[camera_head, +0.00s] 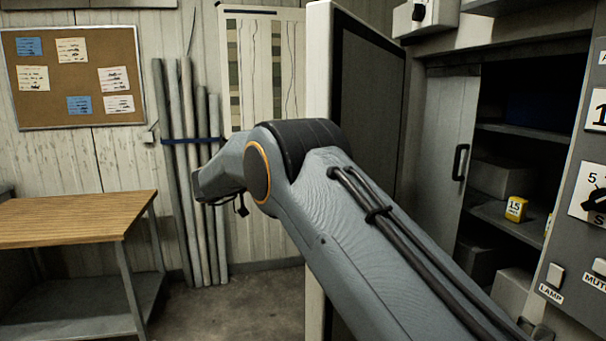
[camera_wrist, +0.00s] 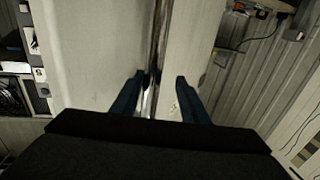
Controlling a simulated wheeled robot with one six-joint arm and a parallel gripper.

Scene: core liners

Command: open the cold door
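A tall pale panel (camera_head: 318,60) with a dark inset face (camera_head: 365,110) stands out from the wall units in the camera_head view. It looks like a door standing open, but I cannot be sure that it is the cold door. My arm crosses in front of it and hides its lower part. My gripper (camera_wrist: 157,97) shows only in the camera_wrist view, with its two dark blue fingers apart. Between them runs a narrow shiny upright strip (camera_wrist: 154,45), with pale surfaces on both sides. I cannot tell whether the strip is a handle or an edge, or whether the fingers touch it.
A cabinet on the right has a grey door (camera_head: 440,135) with a black handle and shelves with a yellow block (camera_head: 516,208). A switch panel (camera_head: 575,215) is at the far right. A wooden-topped bench (camera_head: 75,218) is left; upright tubes (camera_head: 193,180) lean behind. Some floor (camera_head: 240,305) is clear.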

